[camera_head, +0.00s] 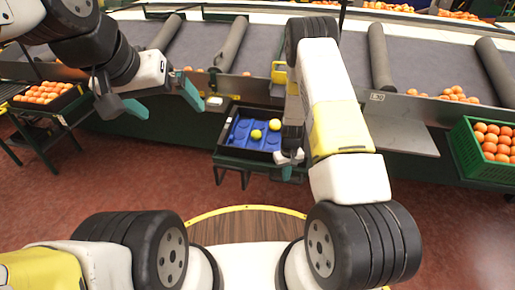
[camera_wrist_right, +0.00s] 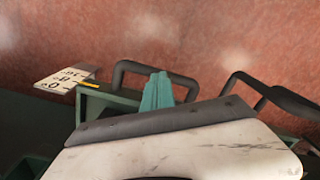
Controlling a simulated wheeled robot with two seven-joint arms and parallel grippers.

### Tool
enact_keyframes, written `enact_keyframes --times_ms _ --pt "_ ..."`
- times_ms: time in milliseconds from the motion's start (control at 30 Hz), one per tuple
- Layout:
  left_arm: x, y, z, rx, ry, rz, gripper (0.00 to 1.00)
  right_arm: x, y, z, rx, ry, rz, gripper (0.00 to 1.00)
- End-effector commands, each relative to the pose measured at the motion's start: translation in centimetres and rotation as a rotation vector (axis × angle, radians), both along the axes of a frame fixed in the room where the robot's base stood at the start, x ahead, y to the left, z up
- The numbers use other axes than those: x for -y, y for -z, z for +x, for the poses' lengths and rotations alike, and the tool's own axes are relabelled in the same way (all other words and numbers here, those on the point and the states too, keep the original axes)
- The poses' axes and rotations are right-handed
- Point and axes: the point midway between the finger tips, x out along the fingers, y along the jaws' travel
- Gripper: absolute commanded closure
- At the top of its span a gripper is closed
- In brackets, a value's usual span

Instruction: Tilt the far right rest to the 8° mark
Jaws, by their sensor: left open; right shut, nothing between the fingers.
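In the right wrist view a dark green rest (camera_wrist_right: 122,96) shows, with a yellow mark on its edge and a black loop handle (camera_wrist_right: 185,77). Beside it is a white scale plate (camera_wrist_right: 66,79) with 0°, 8° and 16° marks. The yellow mark lies beside the plate; I cannot tell exactly which figure it meets. My right gripper (camera_wrist_right: 157,90) is shut and empty, its teal fingers overlapping the handle's opening; contact is unclear. In the head view my right gripper (camera_head: 287,165) is at the tray's right front corner. My left gripper (camera_head: 157,98) is open and empty, left of the tray.
A green crate of oranges (camera_head: 465,150) is at right, another orange tray (camera_head: 63,101) at left. Another black handle (camera_wrist_right: 265,90) shows right in the wrist view.

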Motion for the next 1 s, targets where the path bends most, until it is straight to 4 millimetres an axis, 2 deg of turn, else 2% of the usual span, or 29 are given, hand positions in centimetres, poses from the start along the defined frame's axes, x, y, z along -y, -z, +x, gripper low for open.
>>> enact_keyframes --times_ms 233,1000 --pt "0.0 0.0 0.0 0.0 0.0 0.0 0.01 0.0 -0.4 0.1 0.001 0.0 0.0 1.0" --pt "0.0 0.0 0.0 0.0 0.0 0.0 0.01 0.0 -6.6 0.0 0.001 0.0 -0.001 1.0"
